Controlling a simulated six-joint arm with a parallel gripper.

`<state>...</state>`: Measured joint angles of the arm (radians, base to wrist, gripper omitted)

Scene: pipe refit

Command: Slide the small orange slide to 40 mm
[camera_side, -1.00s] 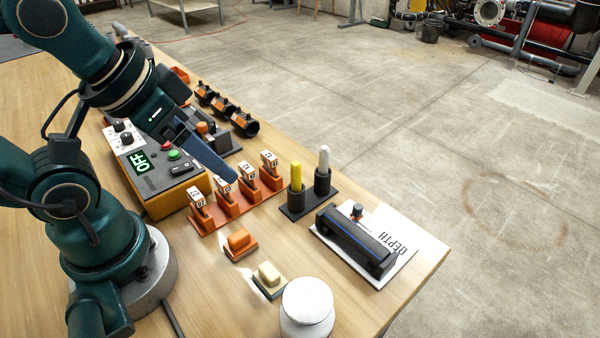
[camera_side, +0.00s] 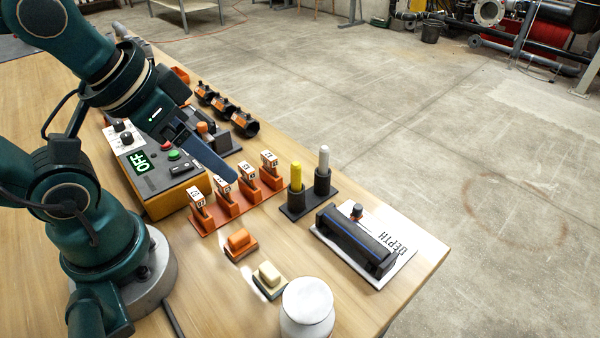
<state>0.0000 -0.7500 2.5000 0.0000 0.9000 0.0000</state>
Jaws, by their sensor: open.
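A scale reading is too small to make out. An orange block (camera_side: 205,128) also shows on a dark fixture behind my wrist, partly hidden. I cannot tell for certain which of these is the small orange slide. My gripper (camera_side: 228,176) is open, its blue fingers pointing down and right above the orange tag rack (camera_side: 232,208). It appears empty and is well left of the DEPTH board.
A yellow control box (camera_side: 165,200) reads OFF left of the rack. Yellow and grey pens (camera_side: 297,176) stand upright in a black holder. An orange block (camera_side: 239,240), a cream block (camera_side: 268,275) and a white jar (camera_side: 307,308) are in front. Black pipe pieces (camera_side: 244,124) lie behind.

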